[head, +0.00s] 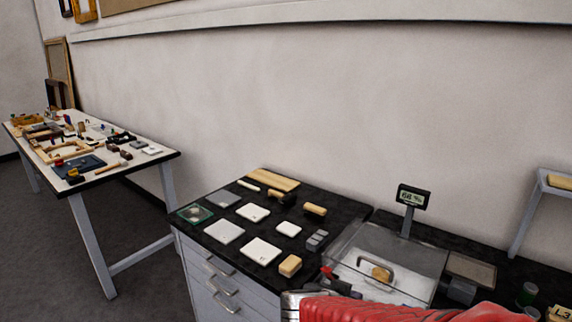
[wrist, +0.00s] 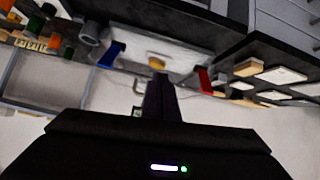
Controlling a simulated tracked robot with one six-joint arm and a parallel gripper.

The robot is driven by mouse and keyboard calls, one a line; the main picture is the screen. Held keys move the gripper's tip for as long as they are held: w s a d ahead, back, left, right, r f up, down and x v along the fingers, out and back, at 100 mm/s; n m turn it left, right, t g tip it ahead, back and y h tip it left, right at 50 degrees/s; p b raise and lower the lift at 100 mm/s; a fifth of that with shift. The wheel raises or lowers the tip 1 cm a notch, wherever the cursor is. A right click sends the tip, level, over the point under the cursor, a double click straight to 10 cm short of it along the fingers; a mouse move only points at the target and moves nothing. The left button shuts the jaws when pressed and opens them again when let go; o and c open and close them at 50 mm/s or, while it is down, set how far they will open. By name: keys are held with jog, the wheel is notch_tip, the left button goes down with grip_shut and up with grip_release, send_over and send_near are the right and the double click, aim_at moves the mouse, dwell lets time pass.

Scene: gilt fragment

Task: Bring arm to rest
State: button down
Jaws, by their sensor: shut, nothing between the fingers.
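My red arm (head: 390,308) lies across the bottom right of the head view, low in front of the dark-topped bench. My gripper (wrist: 159,80) shows in the wrist view as two dark fingers together, with nothing between them. Its black body, with a small lit indicator, fills the bottom of that view. The wrist view is upside down. The fingertips point toward the bench, near the clear box (head: 350,262); I cannot tell the exact gap. The fingertips cannot be made out in the head view.
The black bench (head: 225,245) carries white tiles, wooden blocks and a scale display (head: 412,197). A grey rack (head: 530,210) stands at right. A cluttered white table (head: 120,150) stands at left. Grey floor (head: 150,290) is clear between them.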

jog(key=s+f+n+g+y, duration=0.25)
jog(key=s+n+g, duration=0.25)
jog(key=s+n, duration=0.45)
jog(key=s+r+m+t+y, duration=0.2)
jog(key=s+r+m+y, duration=0.1)
jog(key=s+r, duration=0.3)
notch_tip(320, 180, up, 2)
jog(key=shift+s+a+r+y, duration=0.15)
jog(key=shift+s+a+y, duration=0.1)
jog(key=shift+y, duration=0.3)
jog(key=shift+d, duration=0.1)
